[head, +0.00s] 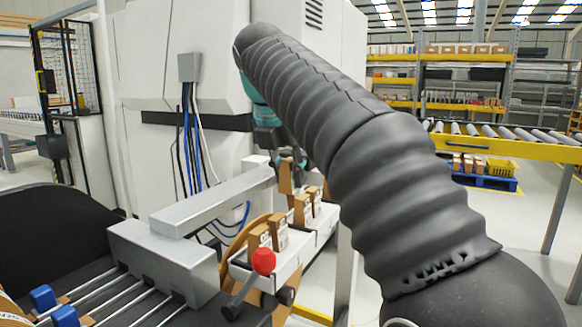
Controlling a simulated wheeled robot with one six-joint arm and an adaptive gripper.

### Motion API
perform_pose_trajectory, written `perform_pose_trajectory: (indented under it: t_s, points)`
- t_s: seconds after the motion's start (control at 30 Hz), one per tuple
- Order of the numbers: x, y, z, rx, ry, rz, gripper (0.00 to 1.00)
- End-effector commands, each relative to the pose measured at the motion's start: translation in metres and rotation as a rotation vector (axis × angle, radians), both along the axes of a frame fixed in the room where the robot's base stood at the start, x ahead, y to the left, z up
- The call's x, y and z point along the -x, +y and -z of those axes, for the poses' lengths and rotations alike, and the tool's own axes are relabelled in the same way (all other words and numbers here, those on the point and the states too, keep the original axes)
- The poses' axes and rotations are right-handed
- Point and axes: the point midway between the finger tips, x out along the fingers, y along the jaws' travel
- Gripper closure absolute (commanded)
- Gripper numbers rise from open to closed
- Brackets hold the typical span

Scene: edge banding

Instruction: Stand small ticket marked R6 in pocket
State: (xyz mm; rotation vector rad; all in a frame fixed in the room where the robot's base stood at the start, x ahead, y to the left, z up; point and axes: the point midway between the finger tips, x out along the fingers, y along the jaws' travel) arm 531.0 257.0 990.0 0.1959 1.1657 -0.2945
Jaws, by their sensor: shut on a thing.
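My gripper (284,154) is at the centre of the head view, partly hidden behind my arm. It is shut on a small brown piece, the ticket (285,178), which hangs below the fingers. No R6 marking can be read on it. Below it is a white pocketed holder (266,278). Brown cards with white labels stand in it, two at the near left (258,238) and others farther back (303,209). The held ticket is above the back cards. I cannot tell whether it touches the holder. Which pocket is free cannot be made out.
A grey metal bar and block (165,252) lie just left of the holder. A large white machine (200,130) is behind. A roller conveyor (500,140) and shelving are at right.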

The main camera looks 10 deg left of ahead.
Motion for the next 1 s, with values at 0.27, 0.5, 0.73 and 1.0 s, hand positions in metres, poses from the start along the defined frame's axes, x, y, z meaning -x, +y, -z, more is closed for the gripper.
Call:
perform_pose_trajectory:
  t_s: [0.27, 0.5, 0.73, 1.0]
  points:
    - [0.001, 0.0, 0.019, 0.001, 0.001, 0.0, 0.93]
    - [0.0, 0.0, 0.036, 0.001, 0.001, 0.0, 0.93]
    - [0.0, 0.0, 0.054, 0.0, 0.0, 0.001, 0.93]
    - [0.0, 0.0, 0.072, 0.0, 0.0, 0.001, 0.93]
